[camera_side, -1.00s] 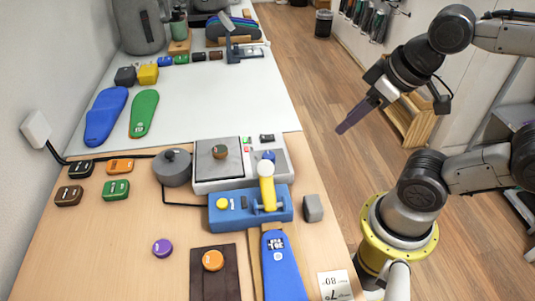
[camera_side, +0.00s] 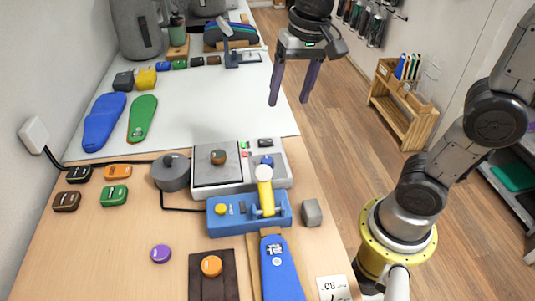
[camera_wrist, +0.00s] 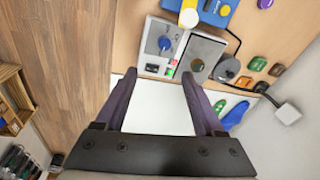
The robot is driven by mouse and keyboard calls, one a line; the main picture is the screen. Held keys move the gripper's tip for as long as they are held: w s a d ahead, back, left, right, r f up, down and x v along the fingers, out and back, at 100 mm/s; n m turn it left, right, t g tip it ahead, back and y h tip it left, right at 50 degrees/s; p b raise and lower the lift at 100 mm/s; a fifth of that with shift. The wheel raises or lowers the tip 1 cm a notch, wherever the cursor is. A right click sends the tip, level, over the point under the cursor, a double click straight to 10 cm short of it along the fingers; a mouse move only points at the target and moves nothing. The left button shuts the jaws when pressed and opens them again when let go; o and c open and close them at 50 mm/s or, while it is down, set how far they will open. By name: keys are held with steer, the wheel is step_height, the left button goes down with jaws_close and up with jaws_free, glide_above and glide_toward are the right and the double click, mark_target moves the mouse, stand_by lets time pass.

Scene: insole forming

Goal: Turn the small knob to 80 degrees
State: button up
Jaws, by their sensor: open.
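The small knob is a blue round knob (camera_side: 266,160) on the right part of a grey-white heating unit (camera_side: 205,186). In the side view it is partly hidden behind the yellow lever with a white ball top. In the wrist view the blue knob (camera_wrist: 165,43) shows clearly on the unit's light panel (camera_wrist: 152,62), beside the dark plate; its angle cannot be read. My gripper (camera_side: 288,102) is open and empty, fingers pointing down, above the white mat's right edge and beyond the unit. In the wrist view its fingers (camera_wrist: 158,73) are spread wide, apart from the knob.
A blue press (camera_side: 238,211) with the yellow lever (camera_side: 265,195) stands just in front of the unit. A dark grey round pot (camera_side: 171,173) stands at left, a grey block (camera_side: 311,212) at right. The white mat (camera_side: 205,115) is mostly clear.

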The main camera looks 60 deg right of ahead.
mark_target(267, 159)
steer(key=shift+g, duration=0.8)
steer(key=w+f, duration=0.1)
steer(key=f, duration=0.5)
steer(key=w+a+f, duration=0.1)
steer(key=f, duration=0.5)
steer(key=w+f, duration=0.2)
steer(key=f, duration=0.4)
steer(key=shift+a, duration=0.4)
steer(key=shift+w+r, duration=0.1)
jaws_close()
